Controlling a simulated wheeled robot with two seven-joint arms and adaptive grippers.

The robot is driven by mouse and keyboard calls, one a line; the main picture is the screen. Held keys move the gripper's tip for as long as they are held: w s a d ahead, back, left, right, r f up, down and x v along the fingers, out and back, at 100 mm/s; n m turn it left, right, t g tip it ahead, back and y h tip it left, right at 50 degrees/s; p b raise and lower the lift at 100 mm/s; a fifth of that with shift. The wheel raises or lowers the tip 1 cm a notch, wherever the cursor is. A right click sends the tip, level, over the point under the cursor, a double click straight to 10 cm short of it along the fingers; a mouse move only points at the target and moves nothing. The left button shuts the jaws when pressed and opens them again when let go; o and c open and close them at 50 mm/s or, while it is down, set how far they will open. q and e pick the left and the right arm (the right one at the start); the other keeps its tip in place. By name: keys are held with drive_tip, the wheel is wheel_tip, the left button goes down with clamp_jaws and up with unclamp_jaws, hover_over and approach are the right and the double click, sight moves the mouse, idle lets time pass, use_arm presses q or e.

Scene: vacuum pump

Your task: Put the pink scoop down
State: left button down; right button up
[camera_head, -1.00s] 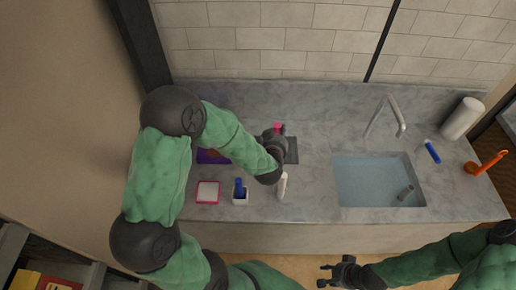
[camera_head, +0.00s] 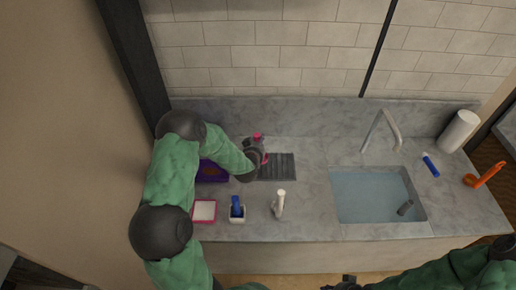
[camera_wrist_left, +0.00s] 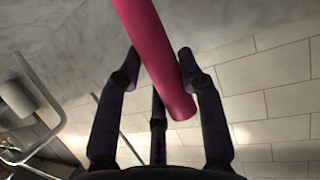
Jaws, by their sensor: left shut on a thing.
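The pink scoop (camera_head: 257,135) is in my left gripper (camera_head: 259,146), at the left end of a dark ribbed mat on the counter. Only small pink parts show around the dark fingers in the head view. In the left wrist view its thick pink handle (camera_wrist_left: 152,50) runs between the fingers of my left gripper (camera_wrist_left: 158,68), which is shut on it. The scoop's bowl is out of that view, and I cannot tell whether the scoop touches the counter. My right gripper (camera_head: 346,283) is cut off by the bottom edge of the head view.
The ribbed mat (camera_head: 278,168) looks bare. A purple item (camera_head: 212,173), a pink-rimmed tray (camera_head: 194,211), a white cup (camera_head: 237,217) with a blue item and a white bottle (camera_head: 279,204) stand nearby. The sink (camera_head: 375,195) is to the right, with free counter between.

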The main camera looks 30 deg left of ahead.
use_arm(q)
drive_tip(key=shift+w+a+f, duration=0.1)
drive_tip(key=shift+a+f, duration=0.05)
drive_tip(key=shift+f, duration=1.6)
drive_tip(key=shift+f+b, duration=0.15)
drive_tip(key=shift+b, duration=0.15)
drive_tip(key=c, duration=0.8)
unclamp_jaws()
drive_tip(key=v, duration=0.7)
drive_tip(key=shift+r+p, duration=0.3)
drive_tip(key=shift+p, duration=0.05)
